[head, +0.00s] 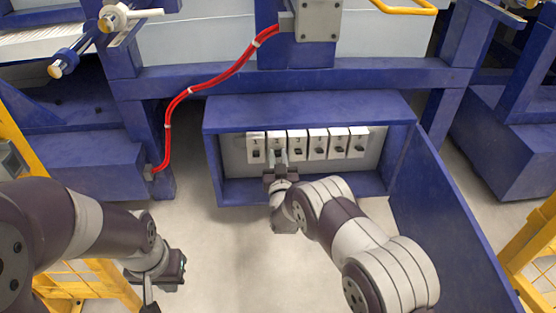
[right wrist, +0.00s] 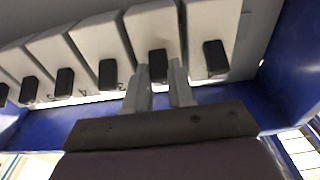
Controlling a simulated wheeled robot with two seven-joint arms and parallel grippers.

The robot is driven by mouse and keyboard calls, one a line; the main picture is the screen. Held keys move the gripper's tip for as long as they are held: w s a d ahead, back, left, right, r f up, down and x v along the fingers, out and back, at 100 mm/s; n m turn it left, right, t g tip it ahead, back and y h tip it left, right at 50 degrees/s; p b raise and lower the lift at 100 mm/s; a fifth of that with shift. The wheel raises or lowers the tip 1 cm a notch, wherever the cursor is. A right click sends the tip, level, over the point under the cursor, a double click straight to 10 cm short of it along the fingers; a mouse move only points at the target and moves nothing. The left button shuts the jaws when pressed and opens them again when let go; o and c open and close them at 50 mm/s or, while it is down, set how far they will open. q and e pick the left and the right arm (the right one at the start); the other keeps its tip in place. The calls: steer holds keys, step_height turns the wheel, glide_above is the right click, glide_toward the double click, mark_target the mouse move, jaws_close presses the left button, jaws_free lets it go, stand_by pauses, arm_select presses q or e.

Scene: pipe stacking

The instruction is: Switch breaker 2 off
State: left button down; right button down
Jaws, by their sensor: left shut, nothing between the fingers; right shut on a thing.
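Breaker 2 (head: 277,139) is the second white block from the left in a row of numbered breakers. My right gripper (head: 279,160) is in front of its lower half and hides most of its lever in the head view. In the right wrist view, the two grey fingers (right wrist: 160,84) stand either side of the black lever (right wrist: 158,63) on breaker 2 (right wrist: 153,27) and are shut on it. Whether the lever is up or down is hard to tell. My left gripper (head: 176,270) is shut and empty, low at the left, away from the breakers.
Breaker 1 (head: 256,142) and breaker 3 (head: 297,139) stand close on either side. The breakers sit inside a blue box (head: 310,109) with its door (head: 445,235) open at the right. A red cable (head: 205,86) hangs at the left. Pale floor lies below.

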steer(key=shift+f+t+b, duration=0.4)
steer(key=shift+t+b, duration=0.2)
steer(key=shift+t, duration=0.4)
steer(key=shift+f+t+b, duration=0.4)
steer(key=shift+t+b, duration=0.15)
steer(key=shift+t, duration=0.45)
steer(key=shift+f+t+b, duration=0.4)
steer(key=shift+t+b, duration=0.2)
steer(key=shift+t, duration=0.4)
steer(key=c, duration=1)
jaws_free()
steer(key=shift+o, duration=0.2)
steer(key=shift+s, duration=0.1)
